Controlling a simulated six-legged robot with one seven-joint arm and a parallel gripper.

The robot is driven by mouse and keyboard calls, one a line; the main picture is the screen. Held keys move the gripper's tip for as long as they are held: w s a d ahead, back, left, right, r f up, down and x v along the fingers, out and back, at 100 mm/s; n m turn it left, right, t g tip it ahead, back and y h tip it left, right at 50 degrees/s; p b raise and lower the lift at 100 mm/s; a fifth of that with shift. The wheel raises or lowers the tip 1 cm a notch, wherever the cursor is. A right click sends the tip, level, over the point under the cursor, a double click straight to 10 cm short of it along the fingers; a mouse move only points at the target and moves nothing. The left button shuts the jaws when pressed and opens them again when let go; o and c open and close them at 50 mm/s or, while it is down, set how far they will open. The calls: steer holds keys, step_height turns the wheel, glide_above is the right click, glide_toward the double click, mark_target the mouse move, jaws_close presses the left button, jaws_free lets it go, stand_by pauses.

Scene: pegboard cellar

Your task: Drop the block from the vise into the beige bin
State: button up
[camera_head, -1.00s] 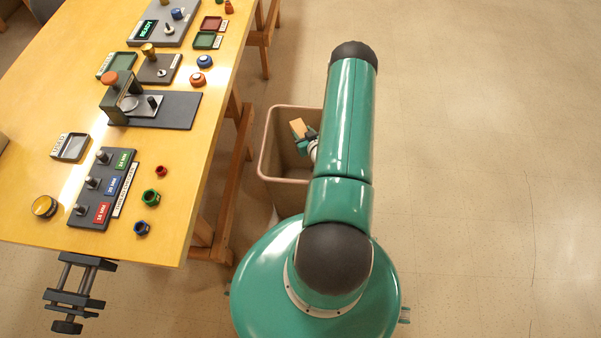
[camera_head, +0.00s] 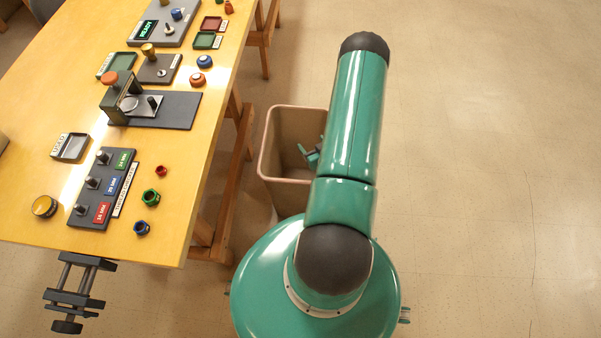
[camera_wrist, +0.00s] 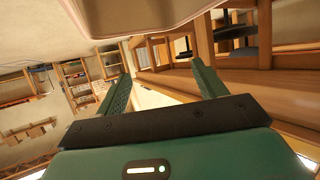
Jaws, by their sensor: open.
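The beige bin (camera_head: 266,148) stands on the floor between the table and my base, partly hidden by my arm. My gripper (camera_head: 308,150) is at the bin's right side, over its opening, with its fingers apart. The wrist view shows the two green fingers of my gripper (camera_wrist: 161,70) spread with nothing between them, and the pale rim of the bin (camera_wrist: 150,22) along the top. The block is not visible in either current view; part of the bin's inside is hidden. The dark vise (camera_head: 76,292) at the table's near end shows no block in its jaws.
The wooden table (camera_head: 165,225) at the left holds a dark press (camera_head: 120,100), a peg board (camera_head: 103,188), small trays and coloured nuts. Its wooden legs (camera_head: 228,200) are beside the bin. The floor (camera_head: 480,180) at the right is clear.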

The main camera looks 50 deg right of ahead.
steer(key=v, duration=0.5)
steer(key=shift+s+a, duration=0.1)
stand_by(0.3)
